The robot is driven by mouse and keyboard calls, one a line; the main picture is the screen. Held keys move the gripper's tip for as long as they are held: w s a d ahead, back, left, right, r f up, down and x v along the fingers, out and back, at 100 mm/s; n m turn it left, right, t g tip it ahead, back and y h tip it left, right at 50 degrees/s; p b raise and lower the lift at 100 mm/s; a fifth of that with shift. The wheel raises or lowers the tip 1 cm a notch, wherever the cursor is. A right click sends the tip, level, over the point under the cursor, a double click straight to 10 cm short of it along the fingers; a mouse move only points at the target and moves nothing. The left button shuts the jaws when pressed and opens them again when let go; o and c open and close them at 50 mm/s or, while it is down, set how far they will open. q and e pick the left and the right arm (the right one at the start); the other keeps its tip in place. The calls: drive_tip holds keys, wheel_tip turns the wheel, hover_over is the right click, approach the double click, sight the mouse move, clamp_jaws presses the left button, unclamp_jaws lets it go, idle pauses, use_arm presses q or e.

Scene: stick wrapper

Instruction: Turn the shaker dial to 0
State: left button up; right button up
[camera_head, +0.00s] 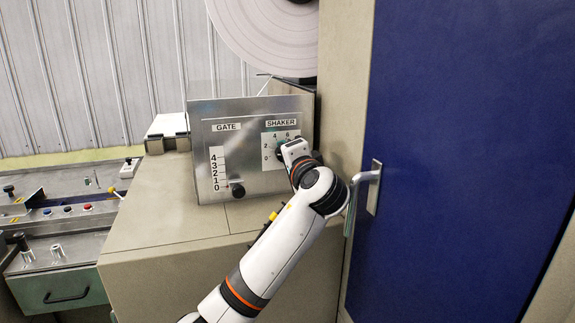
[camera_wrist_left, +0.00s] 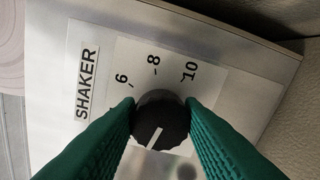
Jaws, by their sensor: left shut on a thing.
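The shaker dial (camera_wrist_left: 160,119) is a round black knob with a white pointer line, on a white scale plate. In the wrist view, the green fingers of my left gripper (camera_head: 283,152) are closed on its two sides. The pointer line runs down and slightly left in that view, away from the visible 6, 8 and 10. The lower numbers are not visible there. In the head view, the SHAKER plate (camera_head: 269,142) shows 0, 2, 4 and 6. My left gripper hides most of the dial and the rest of the scale. My right gripper is not in view.
The metal panel (camera_head: 205,115) also carries a GATE scale with a black knob (camera_head: 237,190) at the left. A blue door (camera_head: 460,150) with a metal handle (camera_head: 374,188) stands close right of my arm. A large pale reel (camera_head: 265,35) is above the panel.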

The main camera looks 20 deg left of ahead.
use_arm(q)
drive_tip(key=shift+f+n+b, duration=0.15)
drive_tip(key=shift+n+b, duration=1.4)
drive_tip(key=shift+n, duration=1.55)
drive_tip(key=o, duration=1)
drive_tip(key=shift+s, duration=0.1)
